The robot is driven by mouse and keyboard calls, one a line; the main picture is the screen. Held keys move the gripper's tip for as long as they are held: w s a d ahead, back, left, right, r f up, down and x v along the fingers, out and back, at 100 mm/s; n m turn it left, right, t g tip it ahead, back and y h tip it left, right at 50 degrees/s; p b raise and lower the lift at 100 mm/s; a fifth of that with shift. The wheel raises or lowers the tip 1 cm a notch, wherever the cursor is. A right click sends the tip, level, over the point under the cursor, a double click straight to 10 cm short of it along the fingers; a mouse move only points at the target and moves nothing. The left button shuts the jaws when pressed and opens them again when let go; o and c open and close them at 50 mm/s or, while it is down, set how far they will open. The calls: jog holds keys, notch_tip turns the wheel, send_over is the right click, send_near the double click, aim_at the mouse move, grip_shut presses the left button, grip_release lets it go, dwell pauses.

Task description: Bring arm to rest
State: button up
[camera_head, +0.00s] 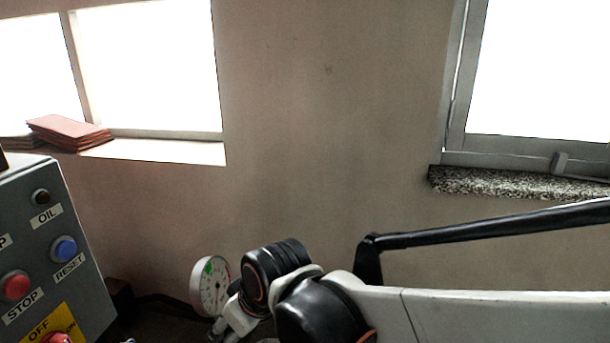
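No cloth shows in the head view. No gripper fingers can be made out, so I cannot see what my gripper holds or how it stands. A pale body with dark rounded, joint-like parts fills the lower middle and lower right. I cannot tell for sure whether it is my arm or a machine of the place.
A grey control panel (85,265) with buttons stands at lower left. A round dial gauge (209,286) is right of it. Folded red cloth-like or brick-like pieces (68,130) lie on the left window sill (165,152). A speckled stone sill (510,184) juts out at right.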

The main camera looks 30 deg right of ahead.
jog(key=s+d+r+m+t+h, duration=0.1)
jog(key=s+d+r+m, duration=0.3)
jog(key=s+d+r, duration=0.1)
jog(key=shift+s+d+t+h, duration=0.3)
jog(key=shift+s+d, duration=0.45)
jog(key=shift+d, duration=0.05)
jog(key=shift+f, duration=0.1)
dwell(1.6)
